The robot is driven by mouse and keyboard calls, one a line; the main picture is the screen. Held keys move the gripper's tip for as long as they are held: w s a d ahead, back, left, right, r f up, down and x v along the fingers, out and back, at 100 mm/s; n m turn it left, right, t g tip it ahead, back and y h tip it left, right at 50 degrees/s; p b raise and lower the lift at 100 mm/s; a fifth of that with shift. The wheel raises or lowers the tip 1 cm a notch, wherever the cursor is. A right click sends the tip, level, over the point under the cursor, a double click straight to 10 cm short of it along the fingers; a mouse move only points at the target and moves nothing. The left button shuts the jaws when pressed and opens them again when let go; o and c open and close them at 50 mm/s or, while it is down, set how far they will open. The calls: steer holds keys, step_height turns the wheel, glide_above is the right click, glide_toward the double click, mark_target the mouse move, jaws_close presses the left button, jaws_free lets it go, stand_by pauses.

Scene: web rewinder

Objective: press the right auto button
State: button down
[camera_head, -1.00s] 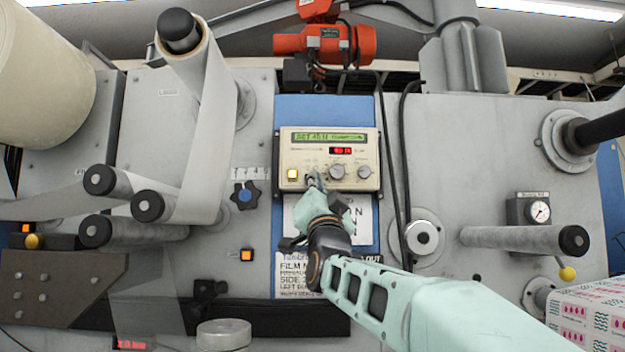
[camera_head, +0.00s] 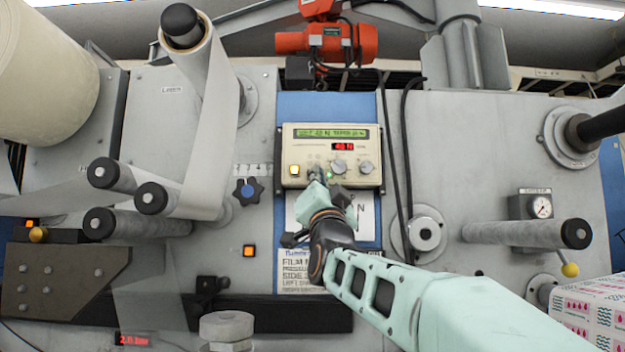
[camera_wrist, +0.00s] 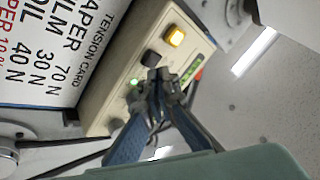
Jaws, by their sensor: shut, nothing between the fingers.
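The cream control box (camera_head: 290,150) hangs on the blue panel of the machine. In the wrist view the fingertips (camera_wrist: 165,76) cover part of the box face, near a lit green lamp (camera_wrist: 134,82). Auto button labels are unreadable; contact is unclear.
Black cables (camera_head: 392,160) hang just right of the box. A tension card (camera_wrist: 70,45) lies below it. Rollers (camera_head: 530,234) stick out on both sides.

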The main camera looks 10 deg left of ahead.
steer(key=s+b, duration=0.1)
steer(key=s, duration=0.1)
steer(key=s+d+b, duration=0.1)
steer(key=s, duration=0.1)
steer(key=s+b, duration=0.1)
steer(key=b, duration=0.1)
steer(key=shift+s+d, duration=0.25)
steer(key=shift+s, duration=0.15)
stand_by(0.6)
